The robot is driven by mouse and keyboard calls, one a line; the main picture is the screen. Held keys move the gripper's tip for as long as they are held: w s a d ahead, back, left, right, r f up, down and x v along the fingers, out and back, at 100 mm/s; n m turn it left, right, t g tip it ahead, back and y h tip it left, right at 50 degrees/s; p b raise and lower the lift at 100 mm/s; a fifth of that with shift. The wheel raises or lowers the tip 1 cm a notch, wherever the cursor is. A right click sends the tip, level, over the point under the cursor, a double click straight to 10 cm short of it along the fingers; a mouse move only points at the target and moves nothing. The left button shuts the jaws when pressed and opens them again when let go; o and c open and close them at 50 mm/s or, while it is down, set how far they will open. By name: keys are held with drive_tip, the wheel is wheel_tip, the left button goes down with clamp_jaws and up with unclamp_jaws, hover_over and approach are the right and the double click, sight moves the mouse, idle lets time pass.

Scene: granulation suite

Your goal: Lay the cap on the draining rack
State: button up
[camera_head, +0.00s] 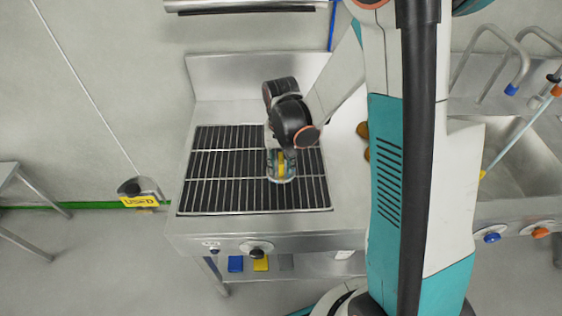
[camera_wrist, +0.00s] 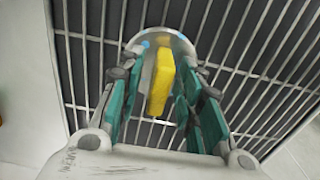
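A round silvery cap (camera_wrist: 162,35) with a yellow block-like grip (camera_wrist: 160,82) lies on the draining rack in the wrist view. In the head view the cap (camera_head: 282,178) shows at the right part of the draining rack (camera_head: 213,185), partly hidden by my gripper. My gripper (camera_wrist: 160,75) points down over the cap. Its teal-padded fingers stand apart on either side of the yellow grip, with gaps visible between pads and grip. Whether the cap rests fully flat on the bars is hard to tell.
The rack's dark slatted grid is bare left of the cap, within a steel counter (camera_head: 215,105). A sink (camera_head: 520,160) with bent taps is at the right. Small brown round things (camera_head: 363,130) lie beside my arm.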

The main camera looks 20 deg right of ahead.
sight(281, 159)
wheel_tip(281, 159, up, 12)
drive_tip(key=r+p, duration=0.1)
drive_tip(key=p, duration=0.2)
drive_tip(key=s+r+n+t, duration=0.3)
drive_tip(key=s+r+t, duration=0.4)
drive_tip(key=s+r, duration=0.5)
drive_tip(key=shift+s+r+n, duration=0.3)
drive_tip(key=shift+s, duration=1.25)
